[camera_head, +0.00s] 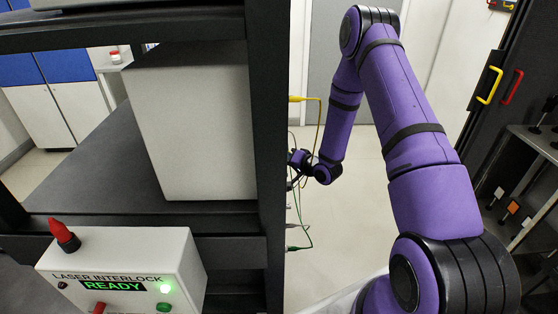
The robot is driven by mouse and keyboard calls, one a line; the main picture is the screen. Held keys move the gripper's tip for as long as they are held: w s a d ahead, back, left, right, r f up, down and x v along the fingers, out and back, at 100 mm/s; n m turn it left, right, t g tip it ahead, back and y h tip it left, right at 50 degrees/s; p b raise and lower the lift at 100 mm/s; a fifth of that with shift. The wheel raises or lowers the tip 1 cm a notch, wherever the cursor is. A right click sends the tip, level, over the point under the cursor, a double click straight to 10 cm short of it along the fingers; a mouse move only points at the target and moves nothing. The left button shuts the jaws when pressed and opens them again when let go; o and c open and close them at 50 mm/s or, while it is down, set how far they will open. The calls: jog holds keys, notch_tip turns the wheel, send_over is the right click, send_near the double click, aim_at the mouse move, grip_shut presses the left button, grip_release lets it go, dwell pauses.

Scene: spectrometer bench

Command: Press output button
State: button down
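No button marked as output can be made out. My purple arm reaches down to the middle of the view, and my gripper (293,160) is beside the black rack post (270,130), partly cut off by it. Its fingers are too small and hidden to tell whether they are open or shut. The face that it points at is hidden behind the post. A yellow cable (309,99) and a green cable (303,247) come out from behind the post near my gripper.
A white laser interlock box (180,248) reading READY stands at the lower left, with a lit green lamp (165,289). A pale box (195,125) sits on the rack shelf. A dark cabinet (483,75) and a shelf stand at right. Open floor (365,180) lies between.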

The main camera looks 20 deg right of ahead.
jog(key=shift+w+a+r, duration=0.2)
jog(key=shift+w+a, duration=0.05)
jog(key=shift+a, duration=0.45)
dwell(0.4)
jog(key=shift+d, duration=0.25)
dwell(0.3)
jog(key=s+d, duration=0.2)
jog(key=d, duration=0.4)
jog(key=shift+s+f, duration=0.2)
jog(key=shift+s, duration=0.15)
dwell(0.6)
dwell(1.5)
